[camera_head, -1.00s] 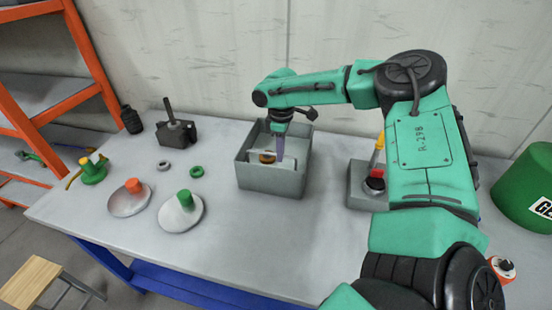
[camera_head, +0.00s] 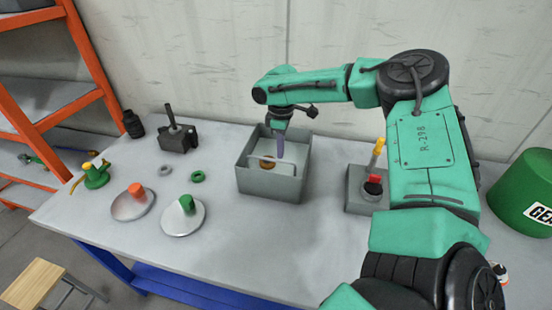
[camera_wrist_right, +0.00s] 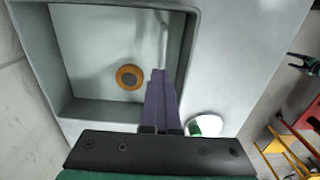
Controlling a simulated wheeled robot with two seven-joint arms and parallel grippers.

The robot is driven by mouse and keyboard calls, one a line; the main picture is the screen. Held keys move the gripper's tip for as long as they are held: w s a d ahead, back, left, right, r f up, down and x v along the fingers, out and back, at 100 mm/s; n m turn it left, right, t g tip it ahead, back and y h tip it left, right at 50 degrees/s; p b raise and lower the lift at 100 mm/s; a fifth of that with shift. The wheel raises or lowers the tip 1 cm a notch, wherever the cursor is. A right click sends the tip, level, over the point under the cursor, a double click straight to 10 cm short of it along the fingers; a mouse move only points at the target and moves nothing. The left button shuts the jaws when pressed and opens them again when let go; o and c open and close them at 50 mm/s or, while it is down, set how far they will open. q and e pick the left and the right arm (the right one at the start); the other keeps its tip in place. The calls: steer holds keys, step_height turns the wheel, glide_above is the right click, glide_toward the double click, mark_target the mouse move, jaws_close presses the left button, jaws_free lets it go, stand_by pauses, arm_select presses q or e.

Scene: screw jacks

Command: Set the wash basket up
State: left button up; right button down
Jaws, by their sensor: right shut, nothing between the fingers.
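A grey open-topped box (camera_head: 270,188) stands on the table; I take it for the wash basket, though I cannot be sure. A thin pale bar or edge (camera_head: 284,169) shows inside it, perhaps a handle. A round orange piece with a dark centre (camera_head: 268,163) lies inside; it also shows in the wrist view (camera_wrist_right: 129,77), on the box floor. My right gripper (camera_head: 280,155) points down into the box, its purple fingers shut and empty. In the wrist view the fingertips (camera_wrist_right: 158,78) are beside the orange piece, apart from it in the picture. My left gripper is not in view.
Left of the box are a green ring (camera_head: 197,176), a grey ring (camera_head: 165,170), two discs with an orange (camera_head: 133,205) and a green knob (camera_head: 183,218), and a dark block with a lever (camera_head: 178,138). A switch box (camera_head: 358,190) and a green bucket (camera_head: 522,190) are right.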

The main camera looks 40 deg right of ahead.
steer(key=shift+s+r+p, duration=0.1)
steer(key=shift+r+p, duration=1.25)
steer(key=shift+r, duration=0.4)
steer(key=c, duration=1.6)
jaws_free()
steer(key=c, duration=0.7)
jaws_free()
step_height(320, 180, up, 10)
steer(key=p, duration=0.8)
